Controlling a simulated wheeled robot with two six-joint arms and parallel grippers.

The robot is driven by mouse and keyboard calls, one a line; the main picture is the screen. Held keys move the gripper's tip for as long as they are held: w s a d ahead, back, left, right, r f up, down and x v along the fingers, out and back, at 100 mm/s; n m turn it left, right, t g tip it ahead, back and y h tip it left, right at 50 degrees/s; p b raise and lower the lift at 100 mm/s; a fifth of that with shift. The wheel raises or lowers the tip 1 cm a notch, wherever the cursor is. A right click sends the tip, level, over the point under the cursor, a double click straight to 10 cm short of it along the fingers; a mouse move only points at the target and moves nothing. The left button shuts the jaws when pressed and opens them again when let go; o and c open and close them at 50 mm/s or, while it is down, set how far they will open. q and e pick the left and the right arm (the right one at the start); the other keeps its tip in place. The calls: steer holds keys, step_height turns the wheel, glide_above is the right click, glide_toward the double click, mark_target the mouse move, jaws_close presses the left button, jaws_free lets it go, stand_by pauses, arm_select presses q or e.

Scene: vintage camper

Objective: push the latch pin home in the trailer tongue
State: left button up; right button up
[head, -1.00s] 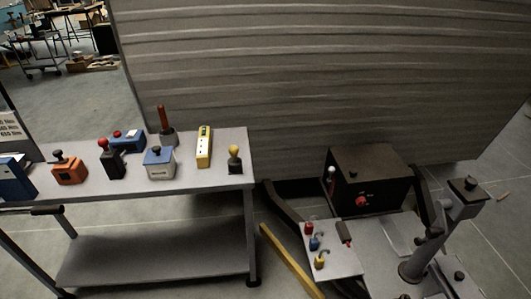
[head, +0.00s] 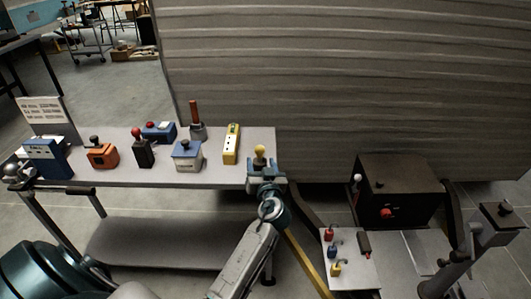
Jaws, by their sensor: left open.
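The trailer tongue is at the lower right, with a dark rail (head: 455,215) beside a black box (head: 400,185) and a jack post (head: 480,240). I cannot clearly make out the latch pin in the tongue. My left gripper (head: 263,165) is open at the right end of the bench, by a small stand with a yellow ball knob (head: 260,149). The knob shows just above the gripper, between its fingers in the picture; contact cannot be told. My right gripper is not in view.
The bench (head: 215,178) carries an orange box (head: 102,155), a blue-grey box (head: 187,155), a yellow box (head: 231,145) and other knobbed devices. A pale plate (head: 350,270) with red, blue and yellow knobs lies on the tongue. The camper wall (head: 350,80) stands behind.

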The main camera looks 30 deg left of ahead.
mark_target(261, 152)
arm_select(q)
steer(key=shift+x, duration=1.15)
steer(key=p+x, duration=0.1)
steer(key=x, duration=0.1)
steer(key=p+x, duration=0.1)
steer(key=x, duration=0.1)
steer(key=shift+w+d+r+p, duration=0.2)
steer(key=shift+w+p, duration=0.1)
steer(key=shift+w, duration=0.05)
steer(key=shift+w+a+f, duration=0.15)
steer(key=shift+w+a, duration=0.15)
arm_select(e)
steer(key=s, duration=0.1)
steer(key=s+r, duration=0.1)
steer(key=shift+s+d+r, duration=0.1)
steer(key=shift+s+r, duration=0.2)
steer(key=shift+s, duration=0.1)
arm_select(q)
steer(key=c, duration=1.1)
steer(key=shift+o, duration=0.2)
